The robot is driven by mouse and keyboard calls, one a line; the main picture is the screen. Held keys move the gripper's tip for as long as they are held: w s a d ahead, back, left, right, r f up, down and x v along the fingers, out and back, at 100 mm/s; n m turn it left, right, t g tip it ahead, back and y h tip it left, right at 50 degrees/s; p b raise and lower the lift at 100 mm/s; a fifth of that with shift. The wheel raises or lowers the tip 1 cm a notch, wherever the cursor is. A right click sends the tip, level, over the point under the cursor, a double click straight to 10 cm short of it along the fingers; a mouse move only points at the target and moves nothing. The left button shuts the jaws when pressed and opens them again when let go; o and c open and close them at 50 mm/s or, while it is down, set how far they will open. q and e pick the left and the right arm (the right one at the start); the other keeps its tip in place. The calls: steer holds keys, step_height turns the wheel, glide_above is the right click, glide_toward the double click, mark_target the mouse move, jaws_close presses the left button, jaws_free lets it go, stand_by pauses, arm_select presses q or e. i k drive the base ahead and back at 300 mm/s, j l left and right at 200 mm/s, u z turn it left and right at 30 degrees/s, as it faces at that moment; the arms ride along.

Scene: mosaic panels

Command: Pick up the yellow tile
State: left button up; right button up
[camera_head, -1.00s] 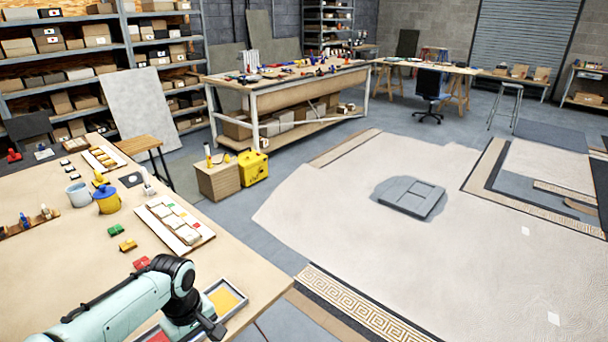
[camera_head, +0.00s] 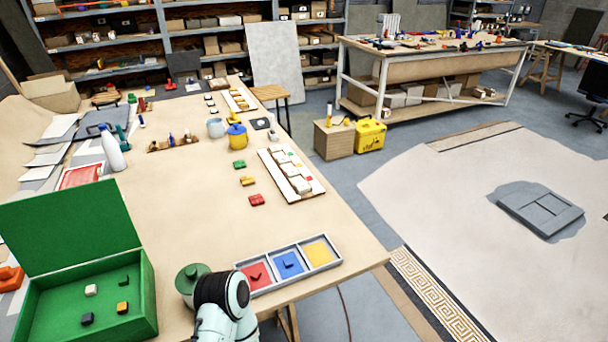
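A small yellow tile (camera_head: 246,181) lies on the wooden table, between a green tile (camera_head: 240,164) and a red tile (camera_head: 256,200). A grey tray (camera_head: 338,263) lies near the table's right edge. Its three compartments have red, blue and yellow floors, and dark marks show on the red and blue ones. One of my arms rises from the bottom edge in front of the tray's left end. Its gripper does not show, and my other gripper is out of view. Nothing touches the yellow tile.
An open green box (camera_head: 146,290) with several small pieces stands at the lower left. A green-lidded jar (camera_head: 190,280) is beside my arm. A white panel (camera_head: 318,192) with pale tiles lies right of the small tiles. The table's middle is clear.

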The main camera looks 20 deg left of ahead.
mark_target(123, 307)
steer(key=u, duration=2.5)
